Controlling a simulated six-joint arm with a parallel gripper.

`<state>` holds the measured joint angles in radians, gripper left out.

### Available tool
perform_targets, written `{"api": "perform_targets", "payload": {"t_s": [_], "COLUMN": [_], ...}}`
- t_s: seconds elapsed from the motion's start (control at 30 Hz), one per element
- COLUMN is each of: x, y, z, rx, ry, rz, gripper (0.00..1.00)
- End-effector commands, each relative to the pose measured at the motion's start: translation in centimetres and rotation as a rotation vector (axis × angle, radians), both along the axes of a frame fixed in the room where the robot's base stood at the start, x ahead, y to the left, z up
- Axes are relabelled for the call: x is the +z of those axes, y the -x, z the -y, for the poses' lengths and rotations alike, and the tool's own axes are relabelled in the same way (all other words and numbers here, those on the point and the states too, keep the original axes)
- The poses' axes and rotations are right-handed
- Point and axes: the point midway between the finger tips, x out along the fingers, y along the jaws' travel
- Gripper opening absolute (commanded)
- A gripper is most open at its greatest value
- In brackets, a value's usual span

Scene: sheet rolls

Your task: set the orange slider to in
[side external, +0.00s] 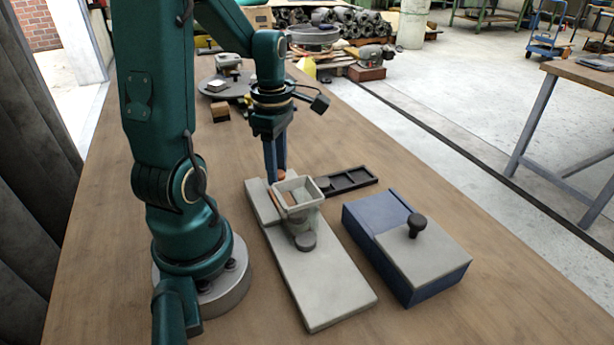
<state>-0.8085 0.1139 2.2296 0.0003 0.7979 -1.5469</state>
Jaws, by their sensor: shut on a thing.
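My gripper (276,172) points straight down at the far end of a grey base plate (328,285). It is shut on the orange slider (280,174), of which only a small orange part shows at the fingertips. A pale grey square funnel (311,208) stands on the plate just in front of the fingertips and hides part of the slider. How far in or out the slider sits cannot be told.
A blue box (365,236) with a grey lid and dark knob (416,222) stands to the right of the plate. A dark compartment tray (350,180) lies behind the funnel. A small wooden block (220,112) and a round dark stand are farther back. The table's right side is clear.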

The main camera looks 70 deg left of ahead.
Motion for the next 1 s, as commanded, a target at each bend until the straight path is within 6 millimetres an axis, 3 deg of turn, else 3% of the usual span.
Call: {"api": "perform_targets", "payload": {"t_s": [0.03, 0.1, 0.47, 0.8, 1.0], "x": [0.1, 0.1, 0.3, 4.2, 5.2], "y": [-0.1, 0.0, -0.1, -0.1, 0.0], "z": [-0.1, -0.1, -0.1, -0.1, 0.0], "rx": [0.003, 0.002, 0.001, 0.002, 0.002], "ry": [-0.001, -0.001, -0.002, -0.005, -0.001], "rz": [0.003, 0.003, 0.002, 0.005, 0.002], "gripper": [0.44, 0.67, 0.67, 0.67, 0.67]}}
